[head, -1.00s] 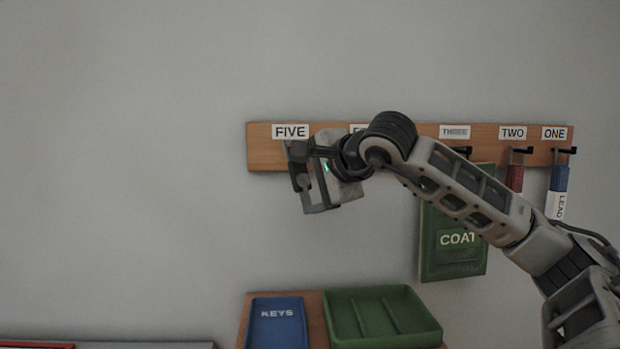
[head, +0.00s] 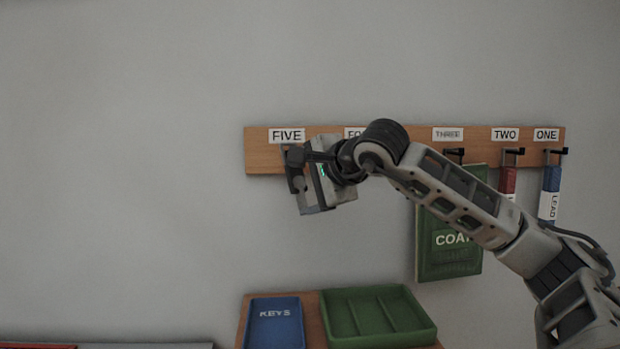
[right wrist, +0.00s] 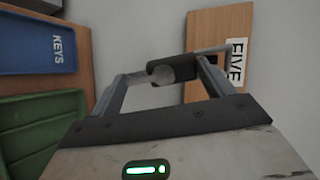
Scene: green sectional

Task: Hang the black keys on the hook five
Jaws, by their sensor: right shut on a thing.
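The hook board (head: 390,134) is on the wall, with the FIVE label (head: 286,135) at its left end. My right gripper (head: 297,170) is just below that label, in front of the board. It is shut on a small dark thing, which I take to be the black keys (right wrist: 160,72), between the fingers in the right wrist view. The FIVE label (right wrist: 236,62) and a grey rod, likely hook five (right wrist: 213,49), show close beside it there. Whether the keys touch or surround the hook cannot be told. My left gripper is not in view.
A green COAT item (head: 450,260), a red item (head: 507,181) and a blue LEAD item (head: 551,178) hang to the right. Below are a blue KEYS tray (head: 274,330) and a green divided tray (head: 378,315). The wall at left is clear.

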